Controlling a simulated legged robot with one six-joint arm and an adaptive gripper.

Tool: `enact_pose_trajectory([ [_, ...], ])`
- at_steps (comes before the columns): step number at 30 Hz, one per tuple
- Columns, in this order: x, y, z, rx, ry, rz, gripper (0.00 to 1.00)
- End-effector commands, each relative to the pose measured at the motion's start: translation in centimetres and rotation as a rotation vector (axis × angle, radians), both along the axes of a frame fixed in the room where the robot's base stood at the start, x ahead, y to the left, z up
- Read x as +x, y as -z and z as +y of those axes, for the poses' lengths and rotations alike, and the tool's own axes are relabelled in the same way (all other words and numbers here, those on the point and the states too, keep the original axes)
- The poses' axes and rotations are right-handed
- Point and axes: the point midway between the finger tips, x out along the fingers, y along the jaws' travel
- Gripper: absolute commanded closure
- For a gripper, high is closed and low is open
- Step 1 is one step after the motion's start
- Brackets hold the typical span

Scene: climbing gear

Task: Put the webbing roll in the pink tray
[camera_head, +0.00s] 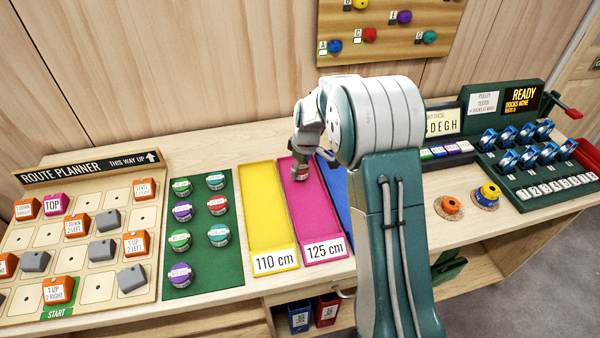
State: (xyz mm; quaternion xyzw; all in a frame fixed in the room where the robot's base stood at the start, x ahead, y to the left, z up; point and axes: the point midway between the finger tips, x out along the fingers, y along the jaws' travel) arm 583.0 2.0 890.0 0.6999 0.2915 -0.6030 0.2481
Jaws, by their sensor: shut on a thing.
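The pink tray (322,236) lies between the yellow tray and a blue one, with a "125 cm" label at its near end. My gripper (301,163) points down at the far part of the pink tray and is shut on a small reddish webbing roll (301,177) with a pale label. The roll is at or just above the tray floor; I cannot tell whether it touches. My arm hides part of the blue tray and the space right of it.
The yellow tray (262,205), labelled "110 cm", is empty. A green mat (203,262) left of it holds several labelled rolls. A route planner board (85,235) stands further left. Blue-handled devices (508,160) and two round items (488,194) are at the right.

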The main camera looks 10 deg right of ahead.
Motion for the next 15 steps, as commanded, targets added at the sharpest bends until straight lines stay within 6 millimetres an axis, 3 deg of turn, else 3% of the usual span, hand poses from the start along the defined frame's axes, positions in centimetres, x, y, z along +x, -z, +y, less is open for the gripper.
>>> enact_pose_trajectory([
  [4, -0.1, 2.0, 0.0, 0.000, 0.001, 0.003, 0.79],
  [13, -0.1, 2.2, 0.0, -0.001, 0.000, 0.002, 0.79],
  [14, -0.1, 2.2, 0.0, -0.001, 0.000, 0.002, 0.23],
  [15, -0.1, 2.1, 0.0, -0.001, 0.000, 0.002, 0.05],
])
